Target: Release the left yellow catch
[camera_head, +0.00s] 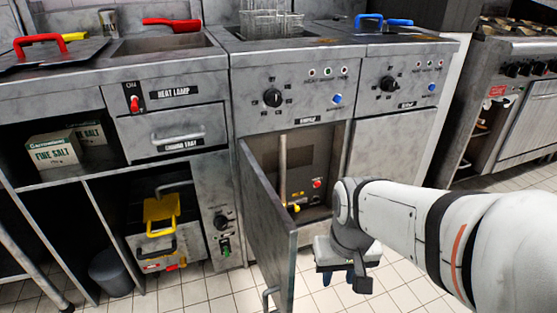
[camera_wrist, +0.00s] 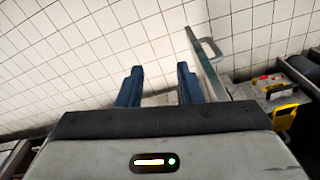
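A grey box unit (camera_head: 190,240) sits in the lower left bay, with a large yellow loop handle (camera_head: 161,214) and a black handle (camera_head: 157,247) on it. Small yellow and red parts (camera_head: 174,267) show low on its front; I cannot tell which is the left yellow catch. The unit also shows at the right edge of the wrist view, with a yellow handle (camera_wrist: 283,117) and small yellow and red parts (camera_wrist: 266,80). My gripper (camera_wrist: 159,85) is open and empty, its dark blue fingers apart over tiled floor. In the head view it (camera_head: 340,278) hangs right of the open door.
The open cabinet door (camera_head: 268,235) stands between my gripper and the box unit; its handle (camera_wrist: 208,48) shows close to my right finger. Inside the cabinet are a pipe (camera_head: 283,165) and a yellow lever (camera_head: 295,208). A dark bin (camera_head: 111,272) stands at left. Tiled floor is free in front.

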